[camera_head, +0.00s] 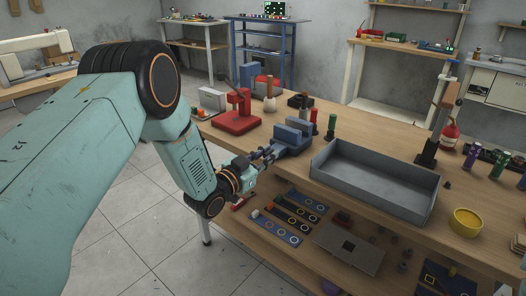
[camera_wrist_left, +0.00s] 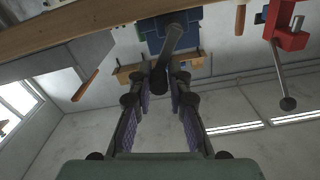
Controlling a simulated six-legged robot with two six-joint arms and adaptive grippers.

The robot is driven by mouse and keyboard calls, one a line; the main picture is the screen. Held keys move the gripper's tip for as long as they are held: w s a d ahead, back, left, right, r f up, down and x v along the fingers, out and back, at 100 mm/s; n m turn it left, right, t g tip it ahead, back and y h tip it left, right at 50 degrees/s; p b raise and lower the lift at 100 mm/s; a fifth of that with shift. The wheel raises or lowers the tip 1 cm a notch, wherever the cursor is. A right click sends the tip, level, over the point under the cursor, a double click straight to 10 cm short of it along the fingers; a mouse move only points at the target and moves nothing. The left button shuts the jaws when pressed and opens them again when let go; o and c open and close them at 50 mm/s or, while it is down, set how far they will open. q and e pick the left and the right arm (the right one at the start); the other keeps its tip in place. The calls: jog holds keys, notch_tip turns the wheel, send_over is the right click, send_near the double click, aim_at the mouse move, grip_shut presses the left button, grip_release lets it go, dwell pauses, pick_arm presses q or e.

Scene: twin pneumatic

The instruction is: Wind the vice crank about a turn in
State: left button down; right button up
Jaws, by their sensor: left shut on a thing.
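The blue vice (camera_head: 291,138) stands at the near edge of the wooden workbench, left of the grey tray. My left gripper (camera_head: 266,155) reaches it from the front left. In the left wrist view, the dark crank handle (camera_wrist_left: 161,80) sits between the fingertips of my left gripper (camera_wrist_left: 160,88), which is shut on it. The dark crank (camera_wrist_left: 174,40) runs from the handle up toward the blue vice body (camera_wrist_left: 185,32). In the head view the crank is mostly hidden by the gripper. My right gripper is not in view.
A red press (camera_head: 237,121) with a lever stands left of the vice, and also shows in the wrist view (camera_wrist_left: 290,36). The grey tray (camera_head: 375,178) is close on the right. A yellow bowl (camera_head: 467,222) stands farther right. A lower shelf (camera_head: 265,227) holds tools.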

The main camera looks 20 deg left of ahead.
pick_arm(q)
jog(key=shift+s+d+f+m, duration=0.15)
jog(key=shift+d+f+m, duration=0.2)
jog(key=shift+m, duration=0.8)
jog(key=shift+s+d+f+m, duration=0.1)
jog(key=shift+d+f+m, duration=0.3)
jog(key=shift+m, duration=0.8)
jog(key=shift+s+d+f+m, duration=0.2)
jog(key=shift+f+m, duration=0.3)
jog(key=shift+m, duration=0.65)
jog(key=shift+f, duration=0.1)
jog(key=c, duration=1.3)
grip_release()
jog(key=shift+w, duration=0.1)
jog(key=shift+a, duration=0.1)
jog(key=shift+r, duration=0.2)
jog(key=v, duration=1.2)
